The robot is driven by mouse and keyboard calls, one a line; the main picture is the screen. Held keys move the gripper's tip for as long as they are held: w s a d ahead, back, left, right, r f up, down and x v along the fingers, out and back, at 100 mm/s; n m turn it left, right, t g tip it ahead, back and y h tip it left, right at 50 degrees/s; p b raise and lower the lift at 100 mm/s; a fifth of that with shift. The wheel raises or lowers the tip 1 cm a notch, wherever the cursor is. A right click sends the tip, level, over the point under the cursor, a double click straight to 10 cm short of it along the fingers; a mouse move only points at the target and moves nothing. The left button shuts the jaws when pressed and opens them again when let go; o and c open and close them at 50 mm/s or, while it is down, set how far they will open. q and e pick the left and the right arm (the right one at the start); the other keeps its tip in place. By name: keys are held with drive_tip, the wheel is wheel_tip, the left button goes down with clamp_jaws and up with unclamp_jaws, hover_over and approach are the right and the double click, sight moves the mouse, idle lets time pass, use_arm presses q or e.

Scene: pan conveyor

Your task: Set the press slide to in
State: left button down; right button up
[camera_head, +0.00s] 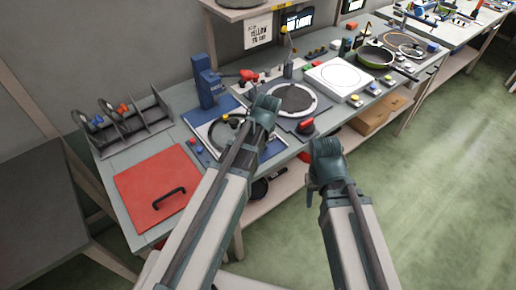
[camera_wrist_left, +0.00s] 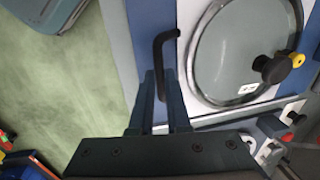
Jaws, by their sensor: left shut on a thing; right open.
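The blue press (camera_head: 208,88) stands at the back of the bench. In front of it lies a blue base with a pale slide plate carrying a round grey glass-like disc (camera_head: 212,136), partly covered by my left arm. The left wrist view shows the disc (camera_wrist_left: 243,50) with a black knob (camera_wrist_left: 274,68) and a black bar handle (camera_wrist_left: 161,55) at the plate's edge. My left gripper (camera_wrist_left: 163,100) is shut on this handle. In the head view the left gripper (camera_head: 265,108) hides the handle. My right gripper (camera_head: 326,155) is open and empty, in front of the bench edge.
A red panel (camera_head: 150,183) with a black handle lies at the bench's left, below a grey divided rack (camera_head: 130,128). A dark round plate (camera_head: 290,98), a red button (camera_head: 306,126) and a white square unit (camera_head: 338,80) stand to the right. The floor at right is clear.

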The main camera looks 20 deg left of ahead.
use_arm(q)
drive_tip(key=w+a, duration=0.4)
drive_tip(key=a, duration=0.1)
drive_tip(key=shift+w+a, duration=0.15)
drive_tip(key=shift+a, duration=0.05)
drive_tip(key=c, duration=0.9)
unclamp_jaws()
drive_tip(key=shift+a, duration=0.1)
drive_tip(key=shift+r, duration=0.15)
drive_tip(key=shift+r+p, duration=0.2)
drive_tip(key=shift+p, duration=0.2)
drive_tip(key=r+p, duration=0.4)
drive_tip(key=s+d+r+p, duration=0.1)
drive_tip(key=r+p, duration=0.3)
drive_tip(key=d+r+p, duration=0.1)
drive_tip(key=r+p, duration=0.4)
drive_tip(key=shift+s, duration=0.3)
